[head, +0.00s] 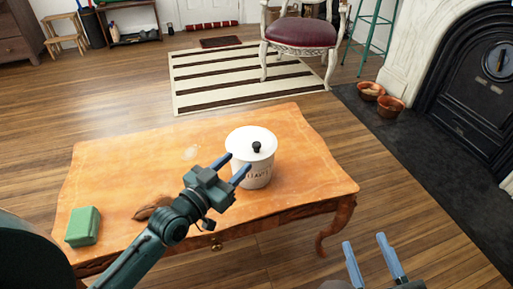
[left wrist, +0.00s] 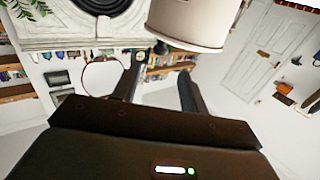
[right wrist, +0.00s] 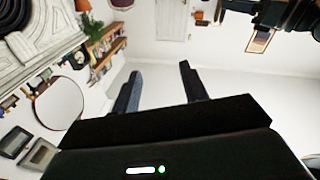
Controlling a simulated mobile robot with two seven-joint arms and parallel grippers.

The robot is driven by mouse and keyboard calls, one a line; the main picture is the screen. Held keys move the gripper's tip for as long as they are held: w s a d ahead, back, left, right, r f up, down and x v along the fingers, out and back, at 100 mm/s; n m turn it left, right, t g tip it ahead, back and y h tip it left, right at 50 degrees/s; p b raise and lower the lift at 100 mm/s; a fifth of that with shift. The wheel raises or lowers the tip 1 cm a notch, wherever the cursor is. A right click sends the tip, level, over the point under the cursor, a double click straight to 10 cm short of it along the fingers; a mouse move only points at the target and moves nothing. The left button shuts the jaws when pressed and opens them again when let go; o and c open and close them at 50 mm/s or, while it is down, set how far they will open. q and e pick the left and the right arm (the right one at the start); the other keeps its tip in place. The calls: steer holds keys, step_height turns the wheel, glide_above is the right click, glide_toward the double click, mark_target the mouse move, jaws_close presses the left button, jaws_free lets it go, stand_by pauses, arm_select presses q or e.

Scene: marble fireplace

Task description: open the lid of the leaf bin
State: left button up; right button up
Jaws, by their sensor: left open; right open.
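The leaf bin (head: 256,178) is a white canister with dark lettering, standing upright on the orange wooden table (head: 120,165). Its white lid (head: 240,139) is on and has a black knob (head: 257,147) on top. My left gripper (head: 239,161) is open and empty, in front of the bin with its fingertips overlapping the bin's left side in the head view. In the left wrist view the bin (left wrist: 190,28) appears upside down at the top, with the black knob (left wrist: 161,47) just past the open fingers. My right gripper (head: 364,240) is open and empty, right of the table.
A green block (head: 83,226) and a brown object (head: 151,208) lie on the table's left part, near my left arm. A red-seated chair (head: 300,33) stands on the floor behind, by a striped rug (head: 225,80). Terracotta bowls (head: 389,107) sit by the fireplace at right.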

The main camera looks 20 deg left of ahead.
mark_target(253, 147)
arm_select(q)
steer(key=b+x, duration=0.2)
steer(key=x, duration=0.7)
steer(key=shift+w+d, duration=0.1)
steer(key=shift+w, duration=0.1)
steer(key=shift+c, duration=0.2)
jaws_close()
